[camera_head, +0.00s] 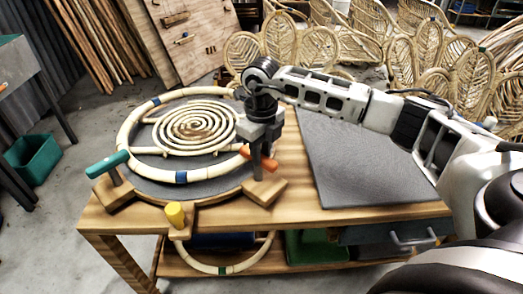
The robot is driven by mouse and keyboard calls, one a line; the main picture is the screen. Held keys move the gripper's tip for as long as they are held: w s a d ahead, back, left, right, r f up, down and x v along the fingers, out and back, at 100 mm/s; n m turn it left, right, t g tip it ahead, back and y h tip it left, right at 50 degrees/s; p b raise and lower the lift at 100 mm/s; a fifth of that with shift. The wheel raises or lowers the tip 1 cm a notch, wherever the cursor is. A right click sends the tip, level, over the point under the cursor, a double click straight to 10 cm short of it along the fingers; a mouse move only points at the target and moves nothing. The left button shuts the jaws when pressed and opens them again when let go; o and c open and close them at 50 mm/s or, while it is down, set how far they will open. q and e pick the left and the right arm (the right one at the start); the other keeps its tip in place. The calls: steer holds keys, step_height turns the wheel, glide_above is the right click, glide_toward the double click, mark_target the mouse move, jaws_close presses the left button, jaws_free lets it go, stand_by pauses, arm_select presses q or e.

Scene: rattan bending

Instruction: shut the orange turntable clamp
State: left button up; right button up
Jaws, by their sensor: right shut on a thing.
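The orange clamp (260,160) stands on a wooden block at the front right rim of the turntable (222,185). Its orange handle sticks out just below my right gripper (259,148), which points down from above. The right gripper is shut on the clamp; its fingers hide part of the handle and post. A pale rattan ring (121,137) with blue bands lies around the turntable, with a rattan spiral (195,127) inside it. My left gripper is out of view.
A dark grey mat (365,165) lies clear on the right of the wooden bench (310,218). Wicker chair backs (285,40) stand behind.

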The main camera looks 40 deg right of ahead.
steer(key=shift+r+m, duration=0.1)
steer(key=shift+m, duration=0.2)
steer(key=o, duration=1)
step_height(320, 180, up, 16)
steer(key=shift+f+b, duration=0.1)
steer(key=shift+b, duration=0.2)
